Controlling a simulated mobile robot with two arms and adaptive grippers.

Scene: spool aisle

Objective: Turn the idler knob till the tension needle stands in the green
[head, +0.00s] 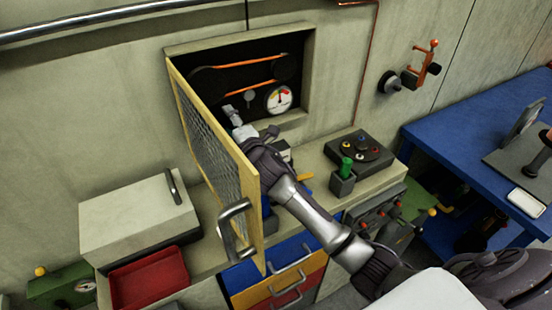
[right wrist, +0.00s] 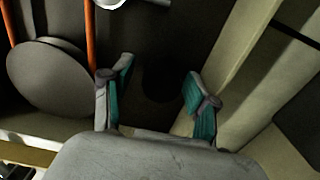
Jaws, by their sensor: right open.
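The tension gauge (head: 279,99) is a round white dial in the lower right of the open wall recess. Red and yellow show on its face; the needle's exact place is too small to read. A small grey disc (head: 249,96), possibly the idler knob, sits left of the gauge, below the orange belt (head: 250,84). My right gripper (head: 236,117) reaches into the recess just below left of this disc. In the right wrist view its fingers (right wrist: 156,95) are apart with nothing held; a faint dark round shape lies beyond them. My left gripper is out of view.
A yellow-framed mesh door (head: 215,160) stands open, close left of my right arm. In the right wrist view, a pulley disc (right wrist: 62,75) is left of the fingers and the pale recess wall (right wrist: 235,70) right. A green-handled block (head: 343,180) stands on the counter.

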